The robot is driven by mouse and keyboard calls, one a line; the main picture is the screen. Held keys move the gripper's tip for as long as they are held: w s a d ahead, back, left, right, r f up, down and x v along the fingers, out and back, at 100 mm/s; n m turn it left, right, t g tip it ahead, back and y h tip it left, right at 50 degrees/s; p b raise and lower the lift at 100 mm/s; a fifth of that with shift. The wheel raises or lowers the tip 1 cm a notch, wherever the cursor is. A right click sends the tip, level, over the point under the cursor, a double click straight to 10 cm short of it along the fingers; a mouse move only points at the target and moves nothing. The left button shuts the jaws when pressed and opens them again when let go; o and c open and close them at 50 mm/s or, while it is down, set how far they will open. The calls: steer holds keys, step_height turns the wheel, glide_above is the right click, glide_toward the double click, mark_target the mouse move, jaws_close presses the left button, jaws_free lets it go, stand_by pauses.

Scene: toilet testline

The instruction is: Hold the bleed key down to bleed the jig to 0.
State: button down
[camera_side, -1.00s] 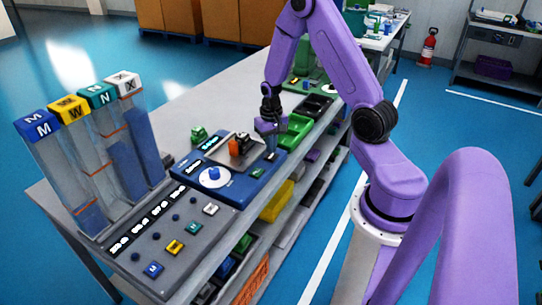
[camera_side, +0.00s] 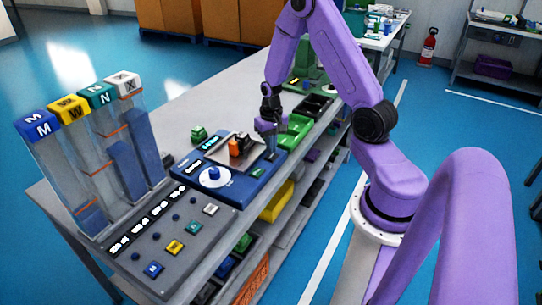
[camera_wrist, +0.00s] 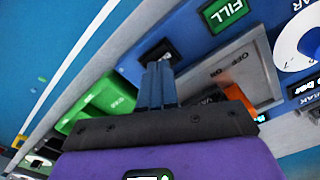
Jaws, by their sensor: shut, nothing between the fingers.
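The blue jig panel (camera_side: 240,187) lies on the bench with a white dial and blue knob (camera_side: 213,175) and small lit displays too small to read. My gripper (camera_side: 271,156) is shut and empty, pointing down at the panel's right end. In the wrist view, my gripper's closed fingertips (camera_wrist: 157,68) are at a dark key (camera_wrist: 159,50), which they partly cover. Its label is hidden, and I cannot tell whether it is pressed down. A green key marked FILL (camera_wrist: 228,12) sits beside it, clear of the fingers.
A grey plate with an orange and black part (camera_side: 237,147) is left of my gripper. Green bins (camera_side: 294,131) stand just behind it. A grey panel with coloured keys (camera_side: 165,250) and tall clear columns (camera_side: 95,165) stand at the near left.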

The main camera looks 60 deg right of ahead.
mark_target(271, 156)
steer(key=shift+f, duration=1)
stand_by(0.4)
steer(key=shift+r, duration=0.15)
stand_by(1.4)
steer(key=shift+r, duration=3.1)
